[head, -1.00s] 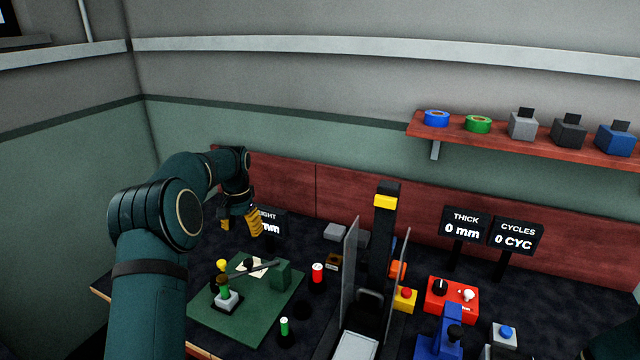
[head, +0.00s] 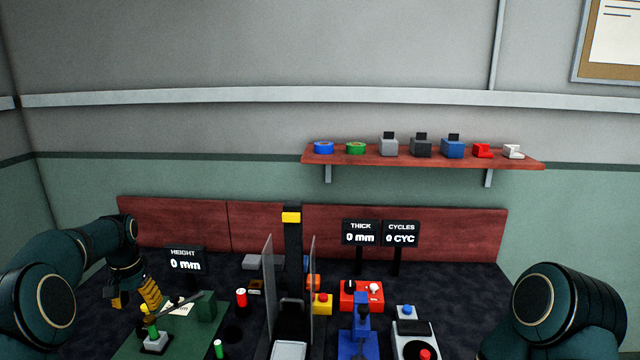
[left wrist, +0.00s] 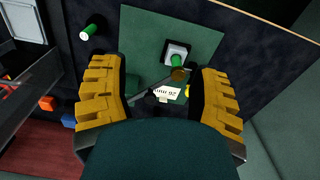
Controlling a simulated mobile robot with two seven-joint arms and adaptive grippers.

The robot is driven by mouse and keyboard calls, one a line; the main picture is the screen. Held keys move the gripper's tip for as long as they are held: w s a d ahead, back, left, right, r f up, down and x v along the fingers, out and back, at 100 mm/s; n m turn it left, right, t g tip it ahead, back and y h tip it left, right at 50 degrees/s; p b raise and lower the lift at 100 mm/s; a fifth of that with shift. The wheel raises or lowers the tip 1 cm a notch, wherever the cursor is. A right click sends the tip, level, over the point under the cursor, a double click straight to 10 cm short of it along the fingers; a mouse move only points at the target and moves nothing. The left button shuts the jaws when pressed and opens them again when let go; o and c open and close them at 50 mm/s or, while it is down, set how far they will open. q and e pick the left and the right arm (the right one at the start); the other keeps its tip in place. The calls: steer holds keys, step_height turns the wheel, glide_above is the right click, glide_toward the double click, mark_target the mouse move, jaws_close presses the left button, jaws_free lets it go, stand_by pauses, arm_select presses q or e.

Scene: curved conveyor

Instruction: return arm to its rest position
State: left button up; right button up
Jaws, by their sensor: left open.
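My left gripper (head: 134,294) is open and empty at the left of the head view, above the bench by the green mat. Its yellow ridged fingers stand wide apart in the left wrist view (left wrist: 162,95). Between them, farther off, are a small grey block with a green peg (left wrist: 176,56), a dark lever and a white label (left wrist: 166,93). My right arm (head: 562,310) shows at the lower right of the head view, but its gripper is out of frame.
The green mat (head: 180,340) holds the pegged block and lever. A red cylinder (head: 241,298) and a green-topped one (head: 219,349) stand beside it. Clear panels (head: 268,290) rise mid-bench. A HEIGHT sign (head: 186,262) stands behind my left gripper. A shelf (head: 400,158) hangs on the wall.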

arm_select(q)
steer(key=s+d+f+h, duration=0.1)
steer(key=s+d+f, duration=0.3)
steer(key=d+f, duration=0.6)
steer(key=s+d+f+h, duration=0.2)
steer(key=s+d+f, duration=0.1)
steer(key=d+f, duration=0.7)
steer(key=s+d+f, duration=0.1)
steer(key=s+d, duration=0.3)
steer(key=s, duration=0.3)
steer(key=s+d+f+n, duration=0.1)
steer(key=s+d+f, duration=0.1)
steer(key=s+d, duration=0.2)
steer(key=s+d+f+t+h, duration=0.1)
steer(key=s+d, duration=0.4)
steer(key=s, duration=0.6)
steer(key=shift+f, duration=0.35)
